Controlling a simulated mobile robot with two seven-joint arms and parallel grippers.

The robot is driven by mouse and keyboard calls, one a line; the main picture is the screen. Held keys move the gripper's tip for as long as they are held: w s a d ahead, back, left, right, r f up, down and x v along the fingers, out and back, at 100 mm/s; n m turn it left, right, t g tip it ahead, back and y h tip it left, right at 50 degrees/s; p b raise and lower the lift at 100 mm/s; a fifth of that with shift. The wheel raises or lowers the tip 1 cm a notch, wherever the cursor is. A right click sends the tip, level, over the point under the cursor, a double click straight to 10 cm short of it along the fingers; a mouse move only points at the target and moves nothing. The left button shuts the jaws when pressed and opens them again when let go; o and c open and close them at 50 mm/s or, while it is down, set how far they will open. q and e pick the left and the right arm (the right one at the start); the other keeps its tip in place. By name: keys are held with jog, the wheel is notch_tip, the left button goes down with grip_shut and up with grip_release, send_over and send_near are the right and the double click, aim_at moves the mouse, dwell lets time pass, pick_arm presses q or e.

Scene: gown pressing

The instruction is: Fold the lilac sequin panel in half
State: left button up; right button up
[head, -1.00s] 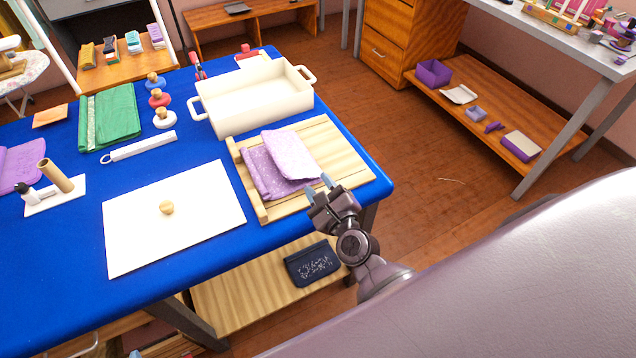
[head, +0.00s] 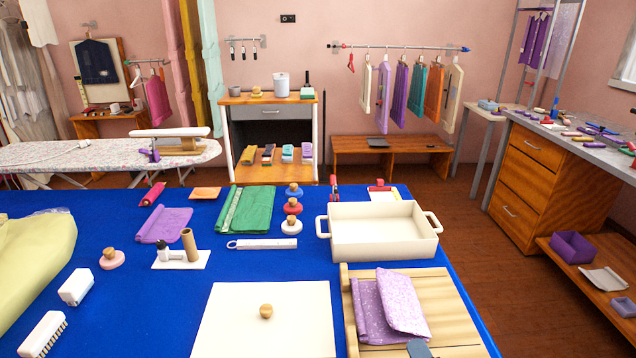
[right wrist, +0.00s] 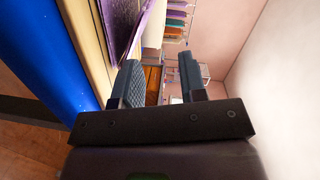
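The lilac sequin panel (head: 402,300) lies on the slatted wooden board (head: 443,300) at the front right of the table in the head view. It is doubled over: a paler sequined flap lies skewed over a darker purple layer, which shows at the left. My right gripper shows only as a grey fingertip (head: 420,348) at the panel's near edge. In the right wrist view my right gripper (right wrist: 160,85) has its fingers apart with nothing between them. My left gripper is not in view.
A cream tray (head: 380,252) stands just behind the board. A white sheet with a wooden knob (head: 266,312) lies to its left. Green cloth (head: 247,210), purple cloth (head: 163,224) and knobbed weights lie farther back on the blue table.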

jog(key=s+d+f+n+g+h, duration=0.1)
jog(key=s+d+f+n+g, duration=0.1)
jog(key=s+d+f+n, duration=0.2)
jog(key=s+d+f+n+g+h, duration=0.1)
jog(key=s+d+f+n+g, duration=0.1)
jog(key=s+n, duration=0.8)
notch_tip(320, 180, down, 3)
jog(key=shift+s+d+r+n+g+h, duration=0.2)
jog(key=shift+s+d+n+g+h, duration=0.15)
jog(key=shift+s+d, duration=0.4)
